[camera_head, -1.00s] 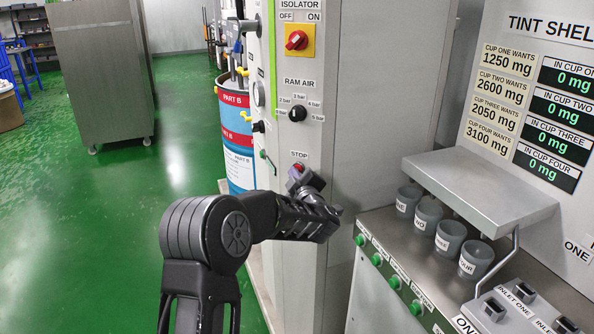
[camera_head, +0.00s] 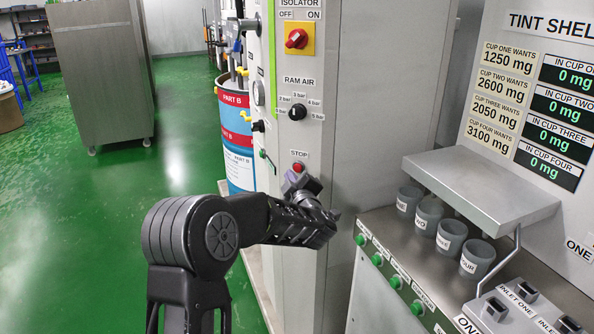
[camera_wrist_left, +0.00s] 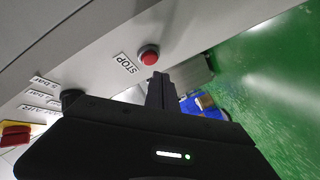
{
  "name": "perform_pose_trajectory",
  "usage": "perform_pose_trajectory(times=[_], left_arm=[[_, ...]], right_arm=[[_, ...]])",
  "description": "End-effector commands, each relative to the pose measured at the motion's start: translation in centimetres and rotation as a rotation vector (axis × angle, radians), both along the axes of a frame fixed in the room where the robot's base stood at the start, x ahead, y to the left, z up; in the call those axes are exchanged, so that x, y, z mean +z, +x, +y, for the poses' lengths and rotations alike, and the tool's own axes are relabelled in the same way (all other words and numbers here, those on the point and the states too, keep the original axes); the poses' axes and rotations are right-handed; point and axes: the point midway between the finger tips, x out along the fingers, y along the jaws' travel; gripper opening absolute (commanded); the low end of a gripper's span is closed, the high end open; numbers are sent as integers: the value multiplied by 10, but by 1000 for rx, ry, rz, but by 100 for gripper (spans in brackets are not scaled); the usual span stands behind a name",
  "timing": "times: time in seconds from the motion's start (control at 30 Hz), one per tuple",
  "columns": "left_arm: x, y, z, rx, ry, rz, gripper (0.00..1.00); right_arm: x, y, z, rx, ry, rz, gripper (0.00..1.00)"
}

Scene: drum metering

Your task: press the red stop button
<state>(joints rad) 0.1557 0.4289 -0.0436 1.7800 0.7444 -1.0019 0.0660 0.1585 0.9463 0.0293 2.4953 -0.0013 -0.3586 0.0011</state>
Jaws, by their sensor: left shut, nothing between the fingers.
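The red stop button (camera_head: 298,167) sits on the grey cabinet front just under the STOP label (camera_head: 299,153). My left gripper (camera_head: 294,178) is shut and empty, just below the button in the head view. In the left wrist view its fingertips (camera_wrist_left: 158,75) lie close to the button's edge. I cannot tell whether they touch it. My right gripper is in neither view.
The ram air knob (camera_head: 297,113) and red isolator switch (camera_head: 297,39) are above the button on the same cabinet. A blue drum (camera_head: 238,130) stands left of the cabinet. A steel shelf (camera_head: 480,190) with several labelled cups is at right. Green floor is open at left.

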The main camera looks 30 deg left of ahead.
Motion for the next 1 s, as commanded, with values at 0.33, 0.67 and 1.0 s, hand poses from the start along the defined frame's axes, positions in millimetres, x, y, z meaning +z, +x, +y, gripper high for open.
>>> perform_pose_trajectory(times=[0.33, 0.67, 1.0], left_arm=[[-1, -34, -6, 0, 0, 0, 0], [0, -42, -7, 0, 1, 1, 0], [0, -42, -8, 0, 0, 0, 0]], right_arm=[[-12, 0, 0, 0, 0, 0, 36], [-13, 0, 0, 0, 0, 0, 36], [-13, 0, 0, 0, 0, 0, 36]])
